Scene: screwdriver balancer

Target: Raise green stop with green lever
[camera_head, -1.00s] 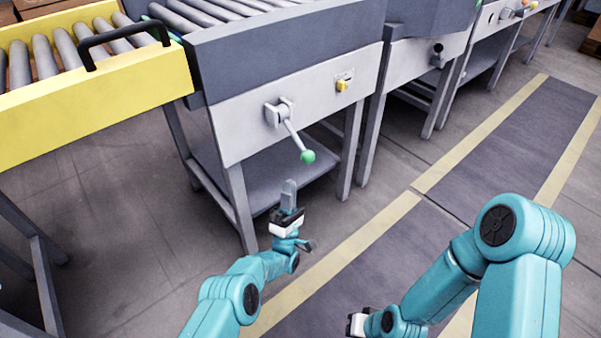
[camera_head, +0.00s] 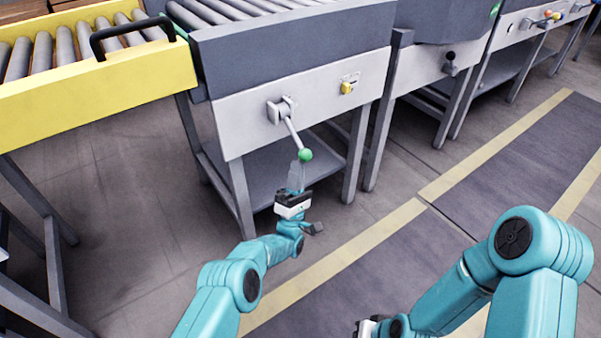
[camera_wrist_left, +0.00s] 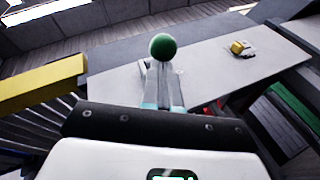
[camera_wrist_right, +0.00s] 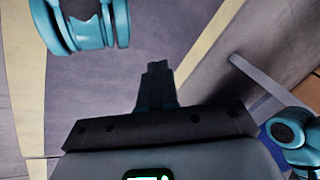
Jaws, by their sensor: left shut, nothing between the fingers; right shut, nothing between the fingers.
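The green lever is a grey rod with a round green knob (camera_head: 305,155). It slopes down and right from a pivot (camera_head: 280,110) on the light grey front panel. My left gripper (camera_head: 298,165) is shut and empty, its fingertips just below and left of the knob; contact cannot be told. In the left wrist view the knob (camera_wrist_left: 163,46) stands beyond the shut fingers (camera_wrist_left: 163,85). My right gripper (camera_wrist_right: 157,72) is shut and empty over the floor; the head view shows only part of it at the bottom edge. I cannot clearly identify the green stop.
A yellow roller section (camera_head: 100,95) with a black handle (camera_head: 130,38) stands at the left. A small yellow switch (camera_head: 347,88) is on the panel, right of the lever. A machine with a black-knobbed control (camera_head: 449,58) stands further right. The striped floor (camera_head: 370,262) in front is clear.

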